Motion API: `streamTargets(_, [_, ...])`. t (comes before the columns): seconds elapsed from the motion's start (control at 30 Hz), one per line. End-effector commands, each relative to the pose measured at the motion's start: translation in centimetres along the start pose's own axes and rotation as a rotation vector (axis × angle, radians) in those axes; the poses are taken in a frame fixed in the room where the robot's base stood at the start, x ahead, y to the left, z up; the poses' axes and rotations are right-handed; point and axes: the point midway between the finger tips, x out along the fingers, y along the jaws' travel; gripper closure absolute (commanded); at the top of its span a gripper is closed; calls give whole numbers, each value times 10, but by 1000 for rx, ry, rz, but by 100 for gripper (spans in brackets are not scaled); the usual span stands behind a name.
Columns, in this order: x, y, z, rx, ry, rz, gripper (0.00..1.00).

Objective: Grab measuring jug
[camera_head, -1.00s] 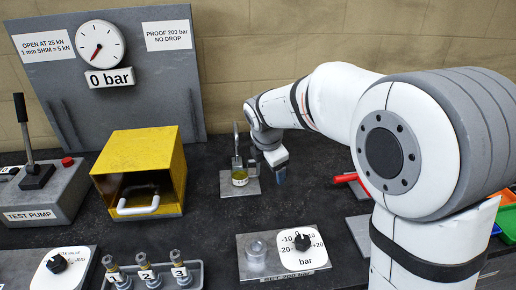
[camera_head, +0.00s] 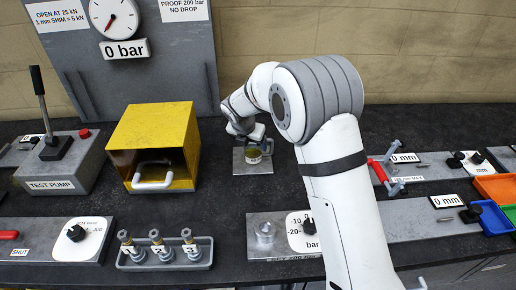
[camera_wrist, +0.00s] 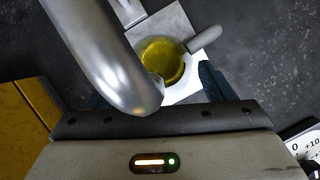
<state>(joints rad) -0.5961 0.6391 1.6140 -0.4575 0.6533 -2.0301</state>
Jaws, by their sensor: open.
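The measuring jug (camera_head: 253,156) holds yellow-green liquid and stands on a small grey plate (camera_head: 242,168). In the wrist view I see the jug (camera_wrist: 163,62) from above, with its grey handle (camera_wrist: 205,38) pointing up and right. A thick bent metal pipe (camera_wrist: 105,50) passes above the jug's left side and hides part of it. My gripper (camera_wrist: 155,92) is open, with one dark blue fingertip right of the jug's lower edge. The other finger is mostly hidden behind the pipe. In the head view my gripper (camera_head: 252,138) is close above the jug; contact cannot be told.
A yellow open-fronted box (camera_head: 155,130) with a white handle stands left of the jug. A gauge panel (camera_head: 140,75) rises behind. A plate with a bar dial (camera_head: 265,240) and a rack of numbered parts (camera_head: 163,255) lie in front. Dark bench is bare right of the jug.

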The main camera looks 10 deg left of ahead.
Motion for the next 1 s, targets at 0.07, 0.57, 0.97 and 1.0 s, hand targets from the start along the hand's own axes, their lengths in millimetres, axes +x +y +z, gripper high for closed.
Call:
streamTargets(0.07, [4,-1,1,1,0,-1,24])
streamTargets(0.57, [6,-2,1,4,0,-1,46])
streamTargets(0.97, [6,-2,2,5,-1,-1,79])
streamTargets(1.0, [6,-2,2,5,-1,-1,80])
